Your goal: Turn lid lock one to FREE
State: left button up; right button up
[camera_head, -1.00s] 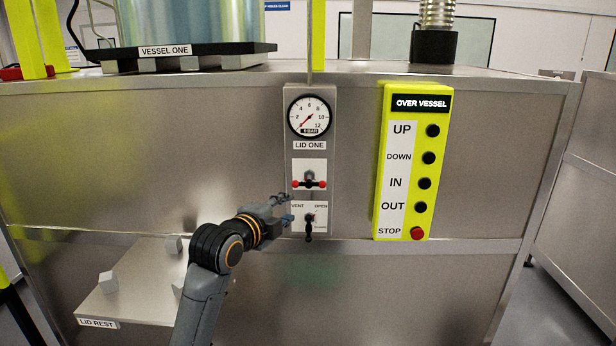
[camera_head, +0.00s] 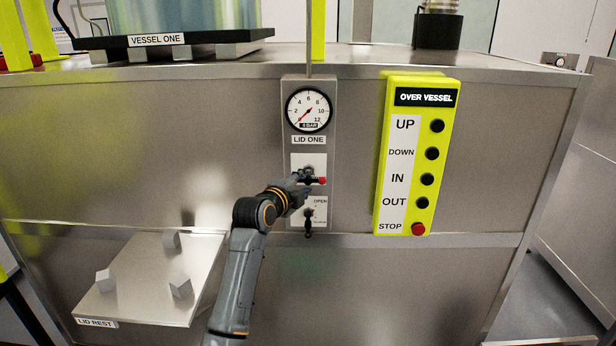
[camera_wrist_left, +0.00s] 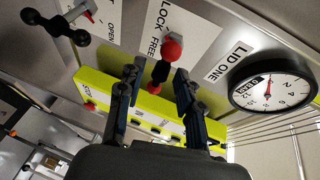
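Lid lock one is a black bar with red ball ends on a white plate of the LID ONE panel (camera_head: 303,150). In the head view its right red ball (camera_head: 322,181) shows and the bar lies about level. Its left end is hidden by my left gripper (camera_head: 302,185). In the wrist view the lock handle (camera_wrist_left: 172,47) lies between the fingers of my left gripper (camera_wrist_left: 157,80), which are open on both sides of it. The words LOCK and FREE stand beside it. Whether a finger touches the bar I cannot tell.
Below the lock hangs a black vent handle (camera_head: 308,222), near the gripper's underside. A pressure gauge (camera_head: 309,110) sits above. The yellow OVER VESSEL button box (camera_head: 443,150) stands to the right. The lid rest shelf (camera_head: 135,285) is at lower left.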

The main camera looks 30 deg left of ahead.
pick_arm(q)
jog(key=shift+w+f+p, duration=0.2)
jog(key=shift+w+p, duration=0.1)
jog(key=shift+w, duration=1.15)
grip_shut()
